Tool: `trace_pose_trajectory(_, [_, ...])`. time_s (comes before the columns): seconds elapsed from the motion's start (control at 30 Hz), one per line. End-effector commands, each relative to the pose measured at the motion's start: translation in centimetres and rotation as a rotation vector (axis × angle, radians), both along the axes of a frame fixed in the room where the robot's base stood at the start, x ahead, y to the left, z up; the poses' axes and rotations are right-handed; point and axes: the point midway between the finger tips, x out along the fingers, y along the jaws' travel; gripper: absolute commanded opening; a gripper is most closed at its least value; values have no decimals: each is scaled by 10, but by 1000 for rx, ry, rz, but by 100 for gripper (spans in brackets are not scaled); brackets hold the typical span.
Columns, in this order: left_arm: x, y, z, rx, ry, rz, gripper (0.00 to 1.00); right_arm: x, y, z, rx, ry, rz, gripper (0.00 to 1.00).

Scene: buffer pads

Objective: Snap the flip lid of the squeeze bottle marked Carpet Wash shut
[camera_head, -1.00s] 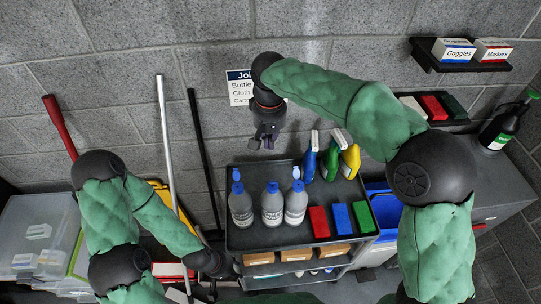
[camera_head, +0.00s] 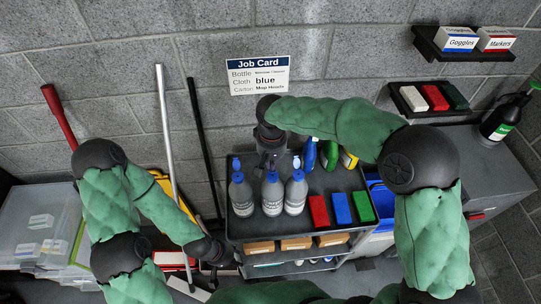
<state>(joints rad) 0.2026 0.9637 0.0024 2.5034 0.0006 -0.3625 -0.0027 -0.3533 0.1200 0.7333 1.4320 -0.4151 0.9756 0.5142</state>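Three grey squeeze bottles with blue caps stand upright on the cart's top: left bottle (camera_head: 241,198), middle bottle (camera_head: 272,196) and right bottle (camera_head: 296,195). Their labels are too small to read, so I cannot tell which is Carpet Wash. The left and right bottles have small parts standing up above their caps, like raised lids; the middle cap looks lower. My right gripper (camera_head: 270,165) points down just above or behind the middle bottle's cap; contact and its fingers' opening are unclear. My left gripper (camera_head: 222,262) is low at the cart's left side, its fingers unclear.
Red, blue and green blocks (camera_head: 341,208) lie right of the bottles on the cart (camera_head: 290,234). Spray bottles (camera_head: 330,153) stand behind, partly hidden by my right arm. A job card (camera_head: 258,75) hangs on the wall. Mop handles (camera_head: 166,130) lean at left.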

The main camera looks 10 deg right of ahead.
Motion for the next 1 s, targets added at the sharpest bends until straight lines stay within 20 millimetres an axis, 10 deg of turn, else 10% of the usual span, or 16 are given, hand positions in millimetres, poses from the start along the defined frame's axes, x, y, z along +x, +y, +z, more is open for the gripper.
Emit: trace_pose_trajectory(1.0, [0, 0, -24, 0, 0, 0, 40, -6, 0, -3, 7, -81, 1, 0])
